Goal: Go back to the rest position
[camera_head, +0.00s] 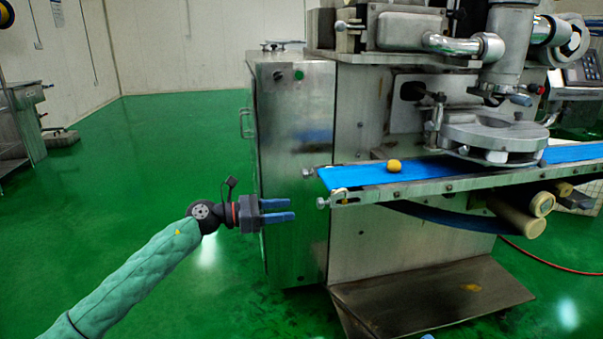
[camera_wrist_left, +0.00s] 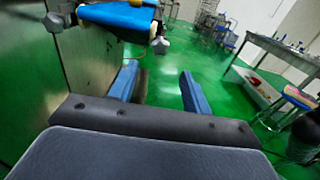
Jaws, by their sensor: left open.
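My left gripper (camera_head: 278,211) is at the end of the green-sleeved arm, left of and slightly below the near end of the blue conveyor belt (camera_head: 345,177). Its two blue fingers are apart with nothing between them, and the left wrist view shows this gap (camera_wrist_left: 160,90) too. The gripper is in front of the steel cabinet of the encrusting machine (camera_head: 290,120). A round orange-yellow piece (camera_head: 394,166) lies on the belt, away from the gripper. The belt's end (camera_wrist_left: 115,14) shows at the top of the left wrist view. My right gripper is not seen.
A sloping metal plate (camera_head: 430,295) stands low in front of the machine. The green floor (camera_head: 150,170) to the left is open. A steel table (camera_head: 25,120) stands at the far left. The left wrist view shows another table (camera_wrist_left: 280,50) at right.

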